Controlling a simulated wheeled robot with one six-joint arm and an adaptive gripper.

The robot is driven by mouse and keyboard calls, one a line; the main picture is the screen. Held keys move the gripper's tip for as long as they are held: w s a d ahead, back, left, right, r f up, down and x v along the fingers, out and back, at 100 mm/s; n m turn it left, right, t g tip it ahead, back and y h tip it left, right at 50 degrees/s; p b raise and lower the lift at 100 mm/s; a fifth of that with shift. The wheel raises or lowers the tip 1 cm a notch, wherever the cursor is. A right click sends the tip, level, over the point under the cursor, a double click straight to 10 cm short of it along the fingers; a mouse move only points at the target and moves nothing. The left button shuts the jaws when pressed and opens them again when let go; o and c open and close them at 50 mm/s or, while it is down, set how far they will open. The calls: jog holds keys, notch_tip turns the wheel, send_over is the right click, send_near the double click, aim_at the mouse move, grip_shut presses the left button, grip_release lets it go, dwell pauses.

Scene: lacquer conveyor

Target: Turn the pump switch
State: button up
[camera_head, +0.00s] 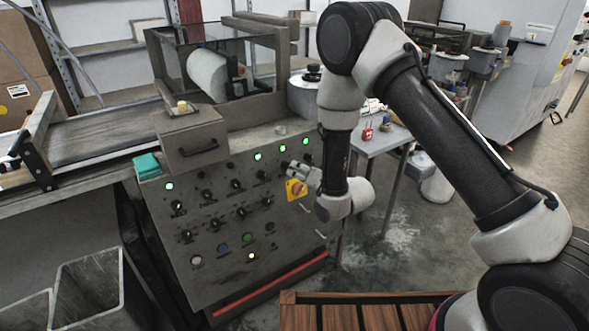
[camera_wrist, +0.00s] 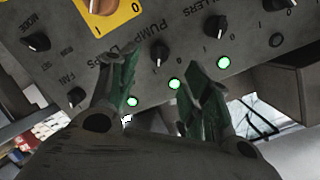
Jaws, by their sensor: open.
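The pump switch (camera_wrist: 158,56) is a small black knob with a light pointer, beside the printed word PUMP and marks 0 and 1. My gripper (camera_wrist: 160,82) is open and empty, with one dark green finger on each side of the knob in the wrist view. I cannot tell whether either finger touches the knob or panel. In the head view my gripper (camera_head: 294,172) is at the right part of the sloped control panel (camera_head: 220,275), just above a yellow plate with a red knob (camera_head: 298,188). The pump switch is hard to make out there.
Lit green lamps (camera_wrist: 174,84) sit along the panel edge near the fingers. A fan knob (camera_wrist: 76,96) and a mode knob (camera_wrist: 37,42) are close by. A grey box with a handle (camera_head: 190,140) stands on the panel's top. A small table (camera_head: 388,140) stands behind my arm.

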aim_at(287, 167)
jog(key=x, duration=0.7)
jog(key=shift+w+a+f, duration=0.15)
jog(key=shift+a, duration=0.05)
jog(key=shift+c, duration=0.4)
jog(key=c, duration=0.9)
